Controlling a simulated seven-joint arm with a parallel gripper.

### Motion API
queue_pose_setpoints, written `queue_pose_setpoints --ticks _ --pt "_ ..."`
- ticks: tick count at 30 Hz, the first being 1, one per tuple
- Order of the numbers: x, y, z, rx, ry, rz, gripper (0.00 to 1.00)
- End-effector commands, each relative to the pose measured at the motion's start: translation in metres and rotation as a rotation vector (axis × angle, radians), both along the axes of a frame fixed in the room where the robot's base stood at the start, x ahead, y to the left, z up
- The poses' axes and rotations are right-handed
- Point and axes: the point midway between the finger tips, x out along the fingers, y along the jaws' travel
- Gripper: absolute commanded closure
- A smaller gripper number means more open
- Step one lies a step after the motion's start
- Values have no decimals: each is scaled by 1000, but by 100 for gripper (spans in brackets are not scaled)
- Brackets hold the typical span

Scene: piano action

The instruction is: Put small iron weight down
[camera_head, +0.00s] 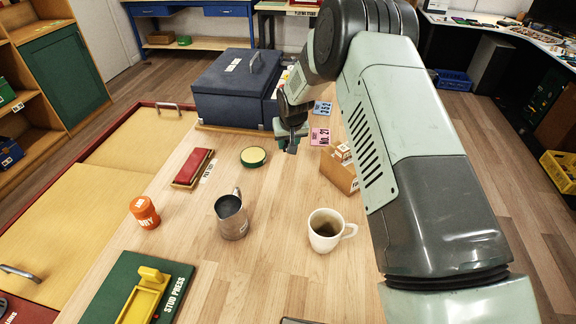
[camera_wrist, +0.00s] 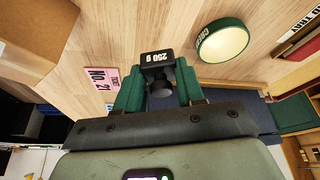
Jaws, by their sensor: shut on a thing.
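My gripper (camera_wrist: 160,92) is shut on the small iron weight (camera_wrist: 158,60), a dark block marked "250 g", in the wrist view. In the head view my gripper (camera_head: 291,136) is over the far part of the wooden table (camera_head: 285,195), in front of the dark blue box. The weight is hard to make out there. I cannot tell whether the weight touches the table.
A round green tin (camera_head: 253,157) stands left of my gripper, with pink (camera_head: 320,136) and blue (camera_head: 323,108) tickets to the right. A cardboard box (camera_head: 338,170), white mug (camera_head: 327,230), metal jug (camera_head: 231,217) and orange jar (camera_head: 144,211) stand nearer. Bare wood lies between.

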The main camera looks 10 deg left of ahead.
Motion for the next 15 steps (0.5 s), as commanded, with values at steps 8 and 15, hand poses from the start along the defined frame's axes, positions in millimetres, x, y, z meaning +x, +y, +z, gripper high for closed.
queue_pose_setpoints --ticks 8,15 --pt "0 0 -43 1 -1 2 100" --pt "-1 0 -69 0 0 3 100"
